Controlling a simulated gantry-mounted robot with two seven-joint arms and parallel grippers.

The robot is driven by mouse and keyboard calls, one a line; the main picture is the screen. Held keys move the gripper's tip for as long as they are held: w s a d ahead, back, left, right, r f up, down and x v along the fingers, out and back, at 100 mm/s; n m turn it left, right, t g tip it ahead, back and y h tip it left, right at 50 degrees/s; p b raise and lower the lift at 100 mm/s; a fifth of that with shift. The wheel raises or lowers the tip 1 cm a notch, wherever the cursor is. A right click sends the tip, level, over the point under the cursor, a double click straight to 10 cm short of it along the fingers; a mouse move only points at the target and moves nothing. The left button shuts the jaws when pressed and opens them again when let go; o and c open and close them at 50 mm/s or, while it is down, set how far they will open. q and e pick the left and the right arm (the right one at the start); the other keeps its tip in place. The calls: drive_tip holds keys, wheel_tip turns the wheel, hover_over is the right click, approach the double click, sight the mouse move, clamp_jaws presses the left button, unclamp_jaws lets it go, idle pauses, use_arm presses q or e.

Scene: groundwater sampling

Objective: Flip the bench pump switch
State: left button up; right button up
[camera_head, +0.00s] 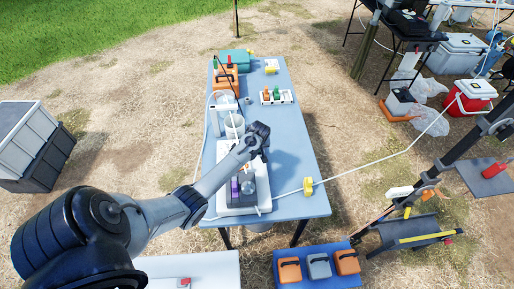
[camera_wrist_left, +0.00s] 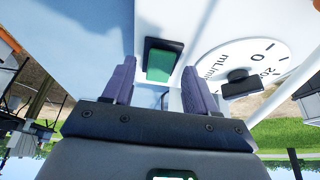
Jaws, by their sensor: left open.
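The white bench pump (camera_head: 262,187) stands at the near end of the blue table, partly hidden by my left arm. My left gripper (camera_head: 241,187) is over it, with its purple fingers pointing at it. In the left wrist view the left gripper (camera_wrist_left: 158,70) is open and empty. A green rectangle in a dark frame (camera_wrist_left: 161,61) shows between and beyond its fingers on the white pump face; it looks like the switch. A round dial marked mL/min (camera_wrist_left: 240,62) with a black knob (camera_wrist_left: 239,86) lies just right of the fingers. Contact with the switch cannot be told.
The blue table (camera_head: 290,140) also holds an orange case (camera_head: 226,80), a teal case (camera_head: 236,57) and a white bottle rack (camera_head: 276,97). A white tube with a yellow fitting (camera_head: 308,187) crosses the table's right side. A red cooler (camera_head: 473,93) stands at the right.

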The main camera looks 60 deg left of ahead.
use_arm(q)
drive_tip(key=shift+a+f, duration=0.15)
drive_tip(key=shift+f, duration=0.2)
drive_tip(key=c, duration=1.1)
drive_tip(key=shift+o, duration=0.2)
drive_tip(key=shift+w+a+r+g+h+p, duration=0.2)
drive_tip(key=shift+r+g+h+p, duration=0.1)
drive_tip(key=shift+h+p, duration=0.3)
drive_tip(key=shift+a+f+h, duration=0.1)
drive_tip(key=shift+a+h, duration=0.05)
drive_tip(key=shift+h, duration=0.15)
drive_tip(key=shift+w+a+f+g+h+b, duration=0.15)
drive_tip(key=shift+a+f+g+h+b, duration=0.05)
drive_tip(key=shift+g+h+b, duration=0.45)
drive_tip(key=shift+r+h, duration=0.1)
drive_tip(key=shift+h, duration=0.35)
